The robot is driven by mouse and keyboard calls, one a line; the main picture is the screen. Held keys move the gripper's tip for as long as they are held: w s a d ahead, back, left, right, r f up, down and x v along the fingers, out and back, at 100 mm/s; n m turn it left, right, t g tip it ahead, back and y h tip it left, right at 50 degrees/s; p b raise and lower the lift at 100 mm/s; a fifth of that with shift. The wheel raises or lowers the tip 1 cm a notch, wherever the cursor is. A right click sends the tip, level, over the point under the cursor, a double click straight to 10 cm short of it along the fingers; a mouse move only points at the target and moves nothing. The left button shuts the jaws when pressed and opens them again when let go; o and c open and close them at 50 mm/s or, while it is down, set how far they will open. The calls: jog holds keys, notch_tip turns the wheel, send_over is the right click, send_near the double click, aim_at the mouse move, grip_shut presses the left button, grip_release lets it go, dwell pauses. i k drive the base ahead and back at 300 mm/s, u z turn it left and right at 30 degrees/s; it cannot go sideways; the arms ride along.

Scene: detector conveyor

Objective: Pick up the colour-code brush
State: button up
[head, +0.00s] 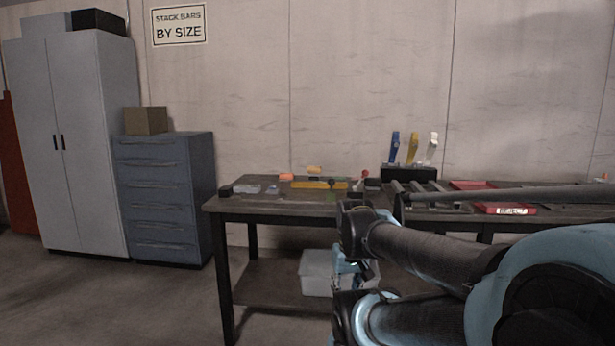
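Three upright brush-like things stand in a black holder (407,178) at the back of the workbench: a blue one (395,146), a yellow one (412,149) and a white one (433,147). I cannot tell which is the colour-code brush; their lower ends are hidden in the holder. My gripper (362,268) is low in front of the bench, below the tabletop and well apart from the holder. My own arm links partly cover it, and its fingers are too small and dark to read.
The workbench (275,207) carries a yellow bar (318,184), small orange pieces, a roller conveyor (425,187) and a red reject tray (505,208). A clear bin (317,272) sits on the lower shelf. A blue drawer cabinet (165,200) stands left. The floor between is clear.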

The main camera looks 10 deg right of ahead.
aim_at(314, 172)
jog(key=i, duration=0.85)
jog(key=z, duration=0.05)
